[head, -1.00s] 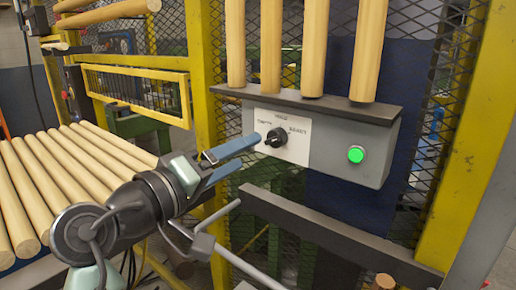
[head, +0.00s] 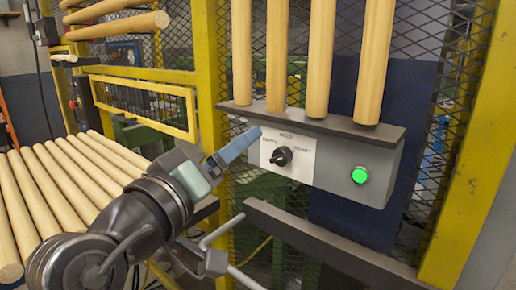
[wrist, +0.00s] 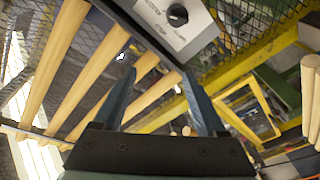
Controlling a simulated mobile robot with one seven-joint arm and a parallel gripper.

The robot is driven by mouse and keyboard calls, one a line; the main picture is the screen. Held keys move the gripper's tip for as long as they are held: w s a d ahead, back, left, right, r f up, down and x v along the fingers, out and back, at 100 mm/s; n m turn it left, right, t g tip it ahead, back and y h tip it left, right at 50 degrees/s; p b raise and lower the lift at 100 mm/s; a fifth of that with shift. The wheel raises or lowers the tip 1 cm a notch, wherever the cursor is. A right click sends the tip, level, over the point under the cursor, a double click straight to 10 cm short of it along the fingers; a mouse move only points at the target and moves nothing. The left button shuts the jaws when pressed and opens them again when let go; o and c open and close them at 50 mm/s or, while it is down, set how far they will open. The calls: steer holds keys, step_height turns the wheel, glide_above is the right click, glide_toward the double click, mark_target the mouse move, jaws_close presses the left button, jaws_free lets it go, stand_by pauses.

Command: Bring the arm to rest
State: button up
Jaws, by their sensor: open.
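My gripper (head: 238,146) has blue fingers and is apart from the black selector knob (head: 282,156), to its left in the head view. The knob sits on a white labelled plate on a grey control box (head: 335,165). In the wrist view my gripper (wrist: 158,88) shows its two fingers spread with nothing held between them. The knob (wrist: 177,14) also shows at the top of the wrist view, beyond the fingertips. A lit green button (head: 360,175) is at the box's right end. Which label the knob points to is hard to read.
Several wooden rods (head: 75,172) lie side by side at the left, close to my arm. Several upright rods (head: 318,60) stand above the box. A yellow frame post (head: 212,75), mesh and a dark bar (head: 320,240) below the box surround the arm.

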steer(key=s+d+r+m+t+y+p, duration=0.1)
steer(key=s+d+r+t+y+p, duration=0.1)
steer(key=s+r, duration=0.3)
steer(key=s+d+r+m+t+y+p, duration=0.1)
steer(key=s+d+r+t+y+p, duration=0.1)
steer(key=r, duration=1)
steer(key=s+d+r+m+t+y+p, duration=0.1)
steer(key=s+d+r+t+y+p, duration=0.1)
steer(key=s+r+t, duration=0.4)
step_height(320, 180, up, 2)
steer(key=shift+s+r+y+p, duration=0.2)
steer(key=shift+s+y+p, duration=0.2)
steer(key=shift+s+y, duration=0.5)
